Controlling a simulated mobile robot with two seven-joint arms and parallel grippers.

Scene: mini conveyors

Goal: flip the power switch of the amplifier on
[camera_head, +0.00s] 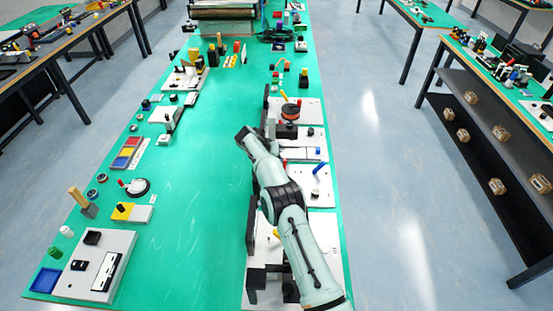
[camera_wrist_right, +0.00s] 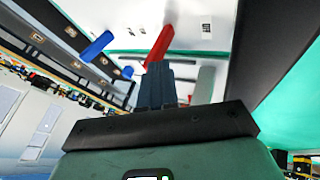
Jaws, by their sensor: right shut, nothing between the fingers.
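I cannot tell for sure which device is the amplifier, and its power switch is not clear. In the right wrist view my right gripper (camera_wrist_right: 157,87) is shut and empty. It points toward a white panel (camera_wrist_right: 125,18), with a red lever (camera_wrist_right: 159,48) just beyond the fingertips and a blue lever (camera_wrist_right: 96,47) to the left. I cannot tell whether the fingers touch the red lever. In the head view my right arm reaches over the right-hand row of panels and covers part of it; the fingertips are not clear there. My left gripper is not in view.
A grey box (camera_head: 112,243) stands at the front left of the green table (camera_head: 200,200). Small devices line the left edge, and white panels (camera_head: 322,194) line the right. The table's middle is clear. A shelved table (camera_head: 463,82) stands across the aisle at right.

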